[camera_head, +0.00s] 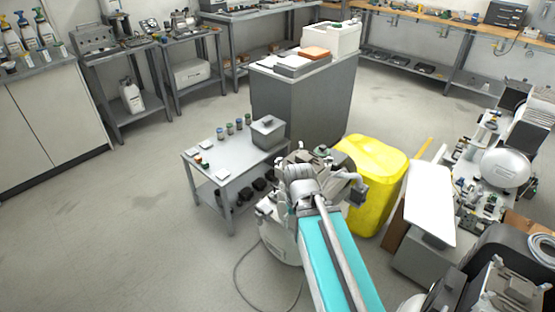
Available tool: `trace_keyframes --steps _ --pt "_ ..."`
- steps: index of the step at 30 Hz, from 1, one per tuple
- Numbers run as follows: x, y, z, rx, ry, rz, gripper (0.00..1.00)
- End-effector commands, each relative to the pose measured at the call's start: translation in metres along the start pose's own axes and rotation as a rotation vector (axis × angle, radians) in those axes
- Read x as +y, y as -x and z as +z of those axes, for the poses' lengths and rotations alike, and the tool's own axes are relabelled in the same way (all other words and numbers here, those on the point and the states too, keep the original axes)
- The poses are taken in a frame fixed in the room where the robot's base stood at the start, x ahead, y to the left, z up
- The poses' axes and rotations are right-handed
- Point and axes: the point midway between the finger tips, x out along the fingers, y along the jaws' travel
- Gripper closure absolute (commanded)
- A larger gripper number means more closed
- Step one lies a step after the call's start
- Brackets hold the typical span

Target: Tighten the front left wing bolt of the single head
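A compressor with a pale rounded tank (277,238) stands on the floor in the middle of the head view, which may be the single head. My teal and grey arm reaches over it from the bottom and covers much of it. The compressor's head and its wing bolts cannot be made out behind the arm. My gripper is somewhere at the far end of the arm, among grey and dark parts above the compressor. Its fingers are too small and overlapped to tell apart, so I cannot see whether they touch anything.
A small grey table (230,165) with jars and a grey box (268,131) stands behind left. A yellow bin (372,170) is close on the right, by a white panel (430,200). A cable (238,272) lies on the floor. The left floor is clear; equipment crowds the right.

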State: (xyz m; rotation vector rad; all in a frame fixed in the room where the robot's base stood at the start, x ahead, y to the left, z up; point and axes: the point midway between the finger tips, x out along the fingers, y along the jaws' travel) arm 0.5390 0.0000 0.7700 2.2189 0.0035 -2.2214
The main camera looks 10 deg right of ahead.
Motion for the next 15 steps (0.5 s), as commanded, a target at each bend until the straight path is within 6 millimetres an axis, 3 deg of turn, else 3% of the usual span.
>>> trace_keyframes --steps 5,8,15 --pt "0.000 0.011 -0.019 0.000 0.031 0.000 0.09" --pt "0.007 0.024 -0.040 0.000 0.079 0.000 0.09" --pt "0.007 0.067 -0.118 0.000 0.243 0.000 0.09"
